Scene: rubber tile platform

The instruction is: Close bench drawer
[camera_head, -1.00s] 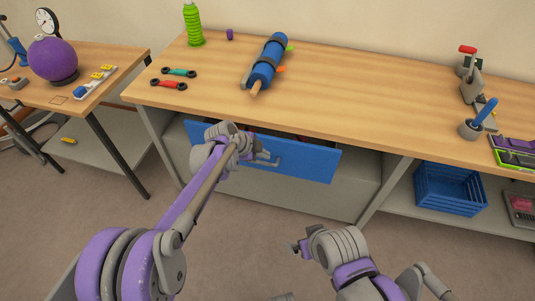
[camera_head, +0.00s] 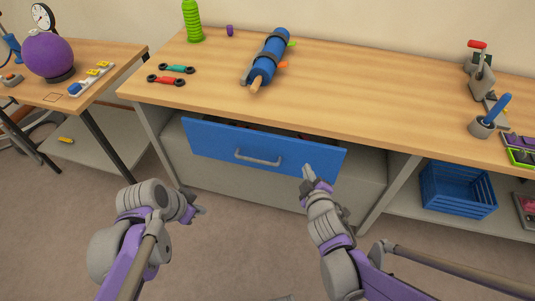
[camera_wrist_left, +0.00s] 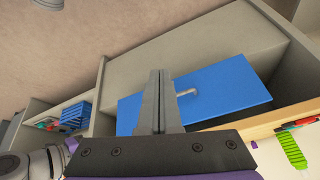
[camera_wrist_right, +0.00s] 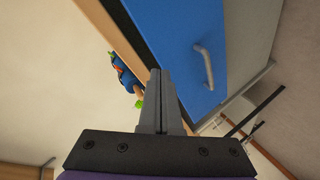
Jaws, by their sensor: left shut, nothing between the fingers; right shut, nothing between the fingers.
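The bench drawer has a blue front (camera_head: 225,146) with a grey bar handle (camera_head: 258,158). It stands partly open below the wooden bench top, with a dark gap and some contents showing above the front. My left gripper (camera_head: 201,210) is shut and empty, in front of and below the drawer, apart from it. The left wrist view shows the blue front (camera_wrist_left: 225,92) and handle (camera_wrist_left: 187,92) beyond its fingers. My right gripper (camera_head: 308,172) is shut and empty near the right end of the drawer front. The right wrist view shows the front (camera_wrist_right: 180,45) and handle (camera_wrist_right: 205,65) close by; I cannot tell whether the fingertips touch it.
A blue crate (camera_head: 458,190) sits on the right lower shelf. The floor before the drawer is clear apart from my arms.

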